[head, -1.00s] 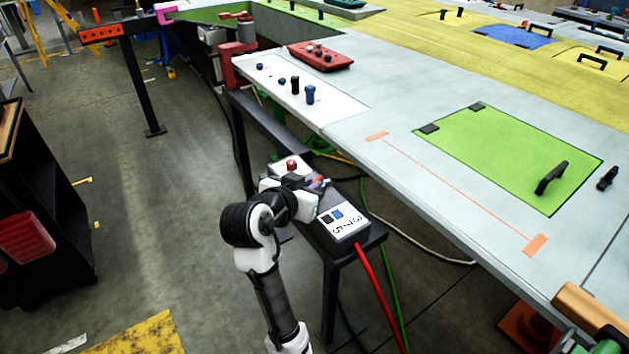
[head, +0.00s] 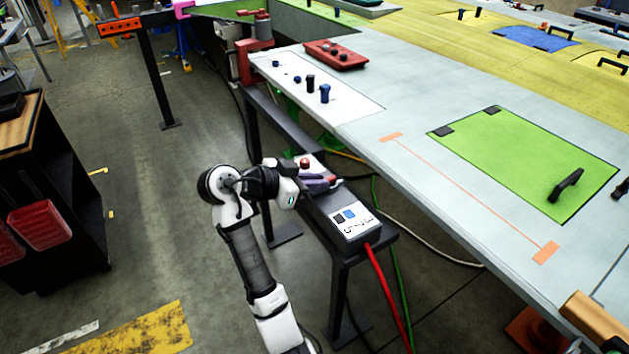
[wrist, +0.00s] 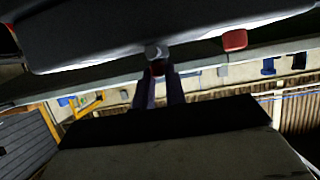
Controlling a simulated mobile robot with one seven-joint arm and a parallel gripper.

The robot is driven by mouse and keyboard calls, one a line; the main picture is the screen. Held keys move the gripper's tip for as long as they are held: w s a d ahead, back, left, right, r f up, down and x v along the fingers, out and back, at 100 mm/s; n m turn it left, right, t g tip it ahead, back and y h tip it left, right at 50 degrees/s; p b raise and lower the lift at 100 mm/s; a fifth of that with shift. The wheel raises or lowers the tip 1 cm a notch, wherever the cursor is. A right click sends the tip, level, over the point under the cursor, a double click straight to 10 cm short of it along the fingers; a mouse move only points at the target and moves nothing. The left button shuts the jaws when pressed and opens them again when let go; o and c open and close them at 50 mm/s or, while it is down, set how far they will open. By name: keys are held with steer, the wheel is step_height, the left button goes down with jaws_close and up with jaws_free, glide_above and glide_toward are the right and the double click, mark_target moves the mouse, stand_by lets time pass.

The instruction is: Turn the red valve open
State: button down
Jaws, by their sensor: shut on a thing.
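The red valve (head: 332,181) sits on the front part of the dark control stand, beside the box with the white label. In the wrist view the two dark fingers of my gripper (wrist: 159,82) are shut on the valve (wrist: 158,68), below a pale round knob or stem. The fingers hide most of the valve, so its exact angle cannot be told.
A red button (head: 304,163) stands on the stand, behind my gripper. The labelled box (head: 351,224) is in front of it. Red hose (head: 385,290) and green cables hang below. The large wing table (head: 440,240) borders the right.

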steer(key=c, duration=1.4)
jaws_free()
steer(key=shift+c, duration=0.2)
steer(key=b+v, duration=0.2)
steer(key=v, duration=1.1)
steer(key=shift+s+a+r, duration=0.2)
steer(key=shift+r, duration=0.05)
